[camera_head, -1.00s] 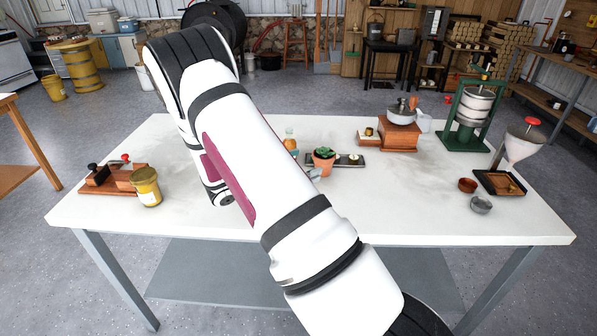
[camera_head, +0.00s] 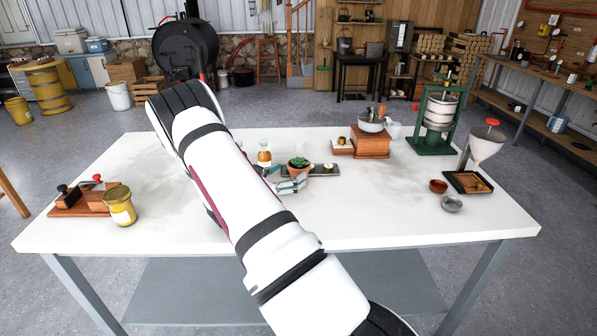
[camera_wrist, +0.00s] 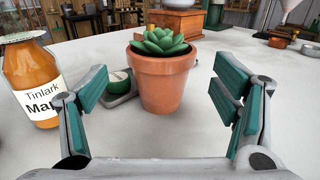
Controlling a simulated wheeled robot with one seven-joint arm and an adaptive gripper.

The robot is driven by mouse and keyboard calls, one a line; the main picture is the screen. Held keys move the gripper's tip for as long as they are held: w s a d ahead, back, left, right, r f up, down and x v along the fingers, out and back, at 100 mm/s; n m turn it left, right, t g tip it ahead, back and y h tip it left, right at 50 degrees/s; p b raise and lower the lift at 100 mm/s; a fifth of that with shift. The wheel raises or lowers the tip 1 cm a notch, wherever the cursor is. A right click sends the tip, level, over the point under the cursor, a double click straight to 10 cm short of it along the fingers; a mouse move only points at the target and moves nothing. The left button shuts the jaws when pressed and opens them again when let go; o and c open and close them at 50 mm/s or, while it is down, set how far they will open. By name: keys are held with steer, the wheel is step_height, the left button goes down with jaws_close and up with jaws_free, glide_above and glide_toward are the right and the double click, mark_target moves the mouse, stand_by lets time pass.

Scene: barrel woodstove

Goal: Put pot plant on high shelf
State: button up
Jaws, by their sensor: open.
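The pot plant, a green succulent in a terracotta pot (camera_wrist: 164,82), stands upright on the white table in the wrist view, straight ahead of my gripper (camera_wrist: 165,100). My gripper is open, with one green-padded finger on each side of the pot as seen there, and nothing is held. In the head view the pot plant (camera_head: 299,166) is just behind my gripper (camera_head: 290,184), which partly covers its lower part. The wrist view does not show clearly how far the fingers reach along the pot. I cannot tell which surface is the high shelf.
A labelled orange jar (camera_wrist: 30,80) stands close left of my gripper. A dark tray with a small white-labelled cup (camera_wrist: 118,84) is beside the pot. A wooden grinder (camera_head: 371,140), a green press (camera_head: 437,120) and a yellow jar (camera_head: 120,206) also stand on the table (camera_head: 370,220).

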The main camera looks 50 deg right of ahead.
mark_target(295, 158)
steer(key=d, duration=0.5)
steer(key=shift+s, duration=0.25)
steer(key=shift+c, duration=0.2)
steer(key=c, duration=1.5)
steer(key=shift+r, duration=0.1)
steer(key=shift+r, duration=0.1)
steer(key=shift+r, duration=0.55)
step_height(295, 158, up, 3)
steer(key=shift+f, duration=0.2)
steer(key=s+a, duration=0.3)
steer(key=s, duration=0.1)
steer(key=s+a+p, duration=0.1)
steer(key=s+a, duration=0.1)
steer(key=s, duration=0.3)
steer(key=s+a+r+p, duration=0.1)
steer(key=s+a, duration=0.2)
steer(key=s, duration=0.1)
steer(key=shift+s+a, duration=0.2)
steer(key=shift+a, duration=0.15)
